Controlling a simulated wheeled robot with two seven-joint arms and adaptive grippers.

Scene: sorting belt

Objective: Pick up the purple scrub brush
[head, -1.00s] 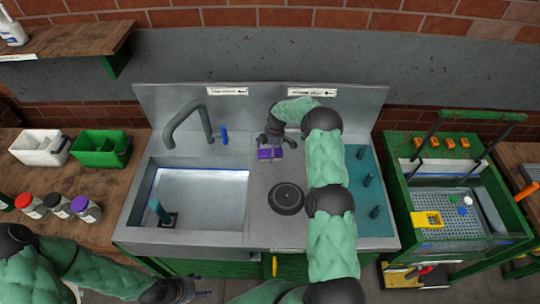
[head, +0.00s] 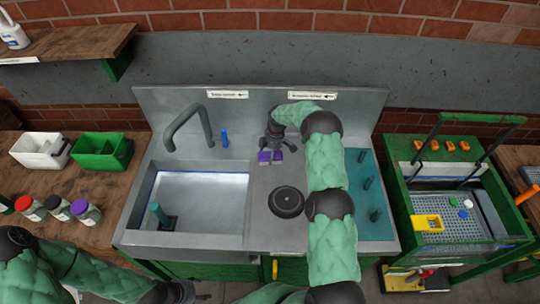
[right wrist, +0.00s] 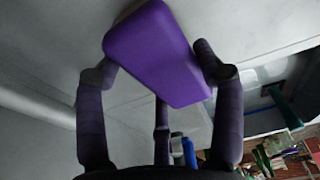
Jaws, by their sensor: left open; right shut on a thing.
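The purple scrub brush (head: 264,158) is at the metal counter right of the sink basin, under my right gripper (head: 273,148). In the right wrist view the brush (right wrist: 155,50) is a smooth purple block, held between the dark fingers of the right gripper (right wrist: 158,72). The right gripper is shut on it. I cannot tell whether the brush touches the counter; its far side is hidden. My left gripper (head: 190,294) is open, low at the front edge of the head view, far from the brush.
A round black disc (head: 287,201) lies on the counter in front of the brush. The sink basin (head: 200,190) with its tap (head: 188,125) is to the left. A teal pegged surface (head: 372,232) is to the right, partly behind my right arm. A green-framed cart (head: 400,215) stands farther right.

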